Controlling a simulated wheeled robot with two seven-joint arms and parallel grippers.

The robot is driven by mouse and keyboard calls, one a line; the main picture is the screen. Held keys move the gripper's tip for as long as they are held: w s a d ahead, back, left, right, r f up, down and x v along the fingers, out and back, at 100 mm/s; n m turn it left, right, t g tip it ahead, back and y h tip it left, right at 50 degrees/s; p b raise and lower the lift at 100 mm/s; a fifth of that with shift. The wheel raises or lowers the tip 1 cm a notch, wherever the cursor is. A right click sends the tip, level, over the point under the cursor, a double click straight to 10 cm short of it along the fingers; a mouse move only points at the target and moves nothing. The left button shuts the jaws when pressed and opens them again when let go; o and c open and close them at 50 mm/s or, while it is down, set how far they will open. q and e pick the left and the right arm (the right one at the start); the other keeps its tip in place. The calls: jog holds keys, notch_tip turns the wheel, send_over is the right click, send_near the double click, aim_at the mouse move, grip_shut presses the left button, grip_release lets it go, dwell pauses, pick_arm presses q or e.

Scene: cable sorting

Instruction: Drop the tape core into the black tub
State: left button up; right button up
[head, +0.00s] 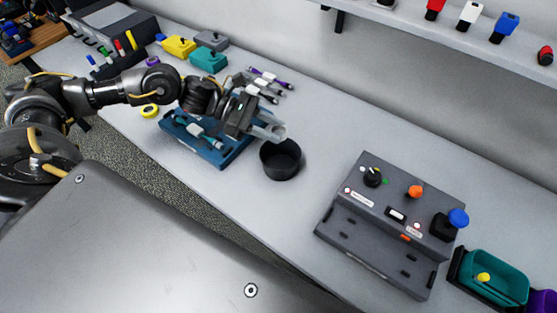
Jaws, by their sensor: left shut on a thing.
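My left gripper (272,130) reaches in from the left over the table, just above and beside the far left rim of the black tub (281,169). It is shut on a small pale grey piece, which appears to be the tape core; the fingers hide most of it, so its shape is hard to tell. The black tub is round, stands upright on the table and looks empty inside. My right gripper is not in view.
A blue tray (222,159) with a teal-ended cable lies left of the tub. A grey control box (350,240) with knobs stands to the right, beside a teal bin (500,270). Yellow (178,46) and teal (208,60) boxes sit farther back. Table between tub and control box is clear.

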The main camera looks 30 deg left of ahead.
pick_arm(q)
jog(key=shift+f, duration=0.15)
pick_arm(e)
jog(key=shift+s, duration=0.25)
pick_arm(q)
jog(key=o, duration=1)
jog(key=shift+a, duration=0.1)
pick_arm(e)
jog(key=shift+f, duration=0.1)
pick_arm(q)
jog(key=b+v, duration=0.4)
jog(key=v, duration=0.6)
jog(key=shift+s+a, duration=0.1)
jog(key=shift+a, duration=0.2)
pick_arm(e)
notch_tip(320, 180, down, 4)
